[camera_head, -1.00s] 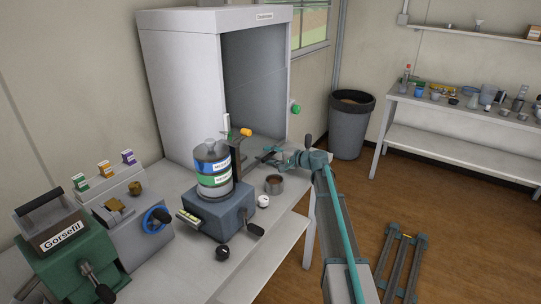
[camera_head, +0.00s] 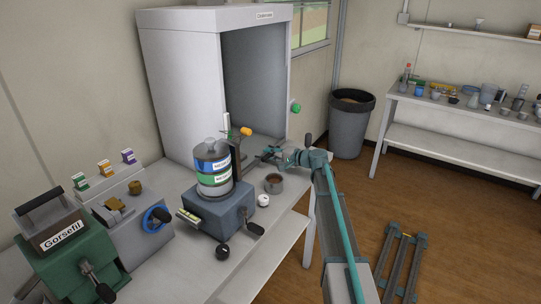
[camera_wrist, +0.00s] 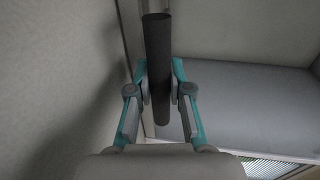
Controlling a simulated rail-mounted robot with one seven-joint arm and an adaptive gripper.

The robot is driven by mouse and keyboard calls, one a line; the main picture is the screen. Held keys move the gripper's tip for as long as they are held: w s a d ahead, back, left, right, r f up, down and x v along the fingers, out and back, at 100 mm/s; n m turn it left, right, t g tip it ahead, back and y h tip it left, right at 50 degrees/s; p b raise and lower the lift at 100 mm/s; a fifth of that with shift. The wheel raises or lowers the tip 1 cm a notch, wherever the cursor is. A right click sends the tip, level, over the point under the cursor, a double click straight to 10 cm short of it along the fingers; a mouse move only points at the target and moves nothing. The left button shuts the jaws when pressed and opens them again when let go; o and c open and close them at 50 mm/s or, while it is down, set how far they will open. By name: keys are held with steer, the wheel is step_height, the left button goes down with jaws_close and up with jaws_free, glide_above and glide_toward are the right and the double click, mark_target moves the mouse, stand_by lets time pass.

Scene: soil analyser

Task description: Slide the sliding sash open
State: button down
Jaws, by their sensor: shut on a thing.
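The white cabinet (camera_head: 185,75) stands at the back of the bench, its dark front opening (camera_head: 255,75) facing right. In the wrist view a dark upright bar handle (camera_wrist: 157,45) stands between the fingers of my gripper (camera_wrist: 158,78), which is shut on it. A pale panel (camera_wrist: 60,70) fills the left of that view and a grey surface (camera_wrist: 235,100) shows inside to the right. In the head view my gripper (camera_head: 264,153) is at the lower front of the opening. The handle and the sash's edges are hard to make out there.
A blue-grey stand with stacked bands (camera_head: 215,210), a small brown-filled pot (camera_head: 274,183) and a white ball-like knob (camera_head: 263,200) are close to my gripper on the bench. A bin (camera_head: 348,125) stands behind.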

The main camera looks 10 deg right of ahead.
step_height(320, 180, up, 30)
steer(key=p, duration=0.5)
steer(key=shift+r, duration=0.1)
steer(key=c, duration=1.1)
jaws_free()
steer(key=shift+o, duration=0.2)
steer(key=v, duration=1.2)
